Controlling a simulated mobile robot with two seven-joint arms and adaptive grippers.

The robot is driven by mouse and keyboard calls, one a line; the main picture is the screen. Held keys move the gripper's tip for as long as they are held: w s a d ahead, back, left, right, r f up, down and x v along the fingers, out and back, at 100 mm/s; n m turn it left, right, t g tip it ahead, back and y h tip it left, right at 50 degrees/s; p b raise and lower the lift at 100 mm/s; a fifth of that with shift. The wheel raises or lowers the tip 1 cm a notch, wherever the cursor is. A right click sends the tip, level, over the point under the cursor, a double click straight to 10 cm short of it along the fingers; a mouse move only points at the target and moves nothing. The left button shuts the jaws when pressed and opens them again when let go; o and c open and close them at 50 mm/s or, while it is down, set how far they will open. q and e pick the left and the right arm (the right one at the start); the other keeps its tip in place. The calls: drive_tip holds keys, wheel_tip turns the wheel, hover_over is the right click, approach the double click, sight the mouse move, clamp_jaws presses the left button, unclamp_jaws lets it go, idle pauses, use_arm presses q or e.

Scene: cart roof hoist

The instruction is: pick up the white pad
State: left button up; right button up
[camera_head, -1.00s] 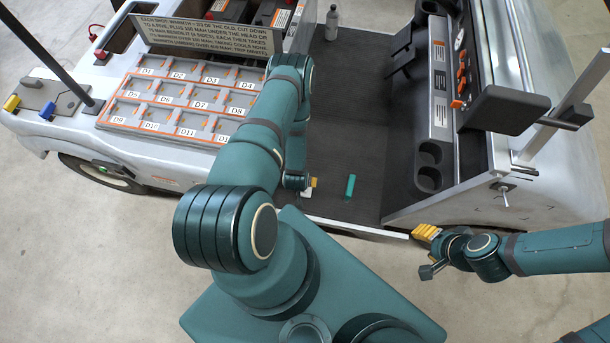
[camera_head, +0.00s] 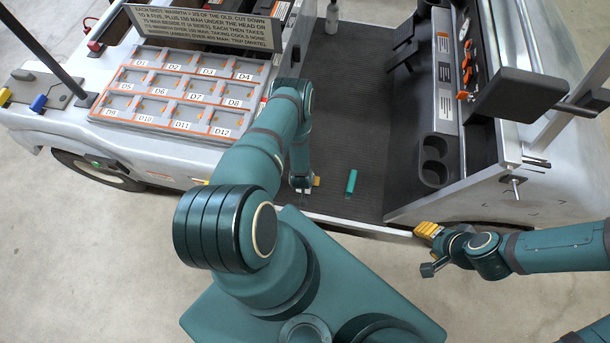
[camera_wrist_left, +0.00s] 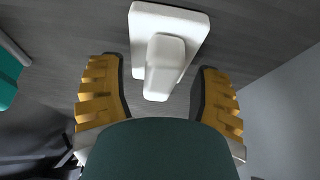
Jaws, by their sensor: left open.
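The white pad (camera_wrist_left: 190,22) lies on the dark ribbed floor of the cart in the left wrist view. It is a flat rounded plate with a raised block-like grip on top. My left gripper (camera_wrist_left: 158,70) is open, with its yellow fingers on either side of the raised grip and apart from it. In the head view my left gripper (camera_head: 308,183) is low over the cart floor near its front edge, and the pad is mostly hidden there. My right gripper (camera_head: 429,230) is outside the cart at the right; its finger gap is unclear.
A teal block (camera_head: 351,183) lies on the cart floor just right of my left gripper. A labelled compartment tray (camera_head: 175,101) is at the left. A dark console with cup holders (camera_head: 433,161) borders the floor at the right. A bottle (camera_head: 332,17) stands farther back.

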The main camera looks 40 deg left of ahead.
use_arm(q)
clamp_jaws()
drive_tip(key=shift+r, duration=0.1)
wheel_tip(320, 180, up, 10)
drive_tip(key=p, duration=0.3)
idle(0.4)
idle(0.4)
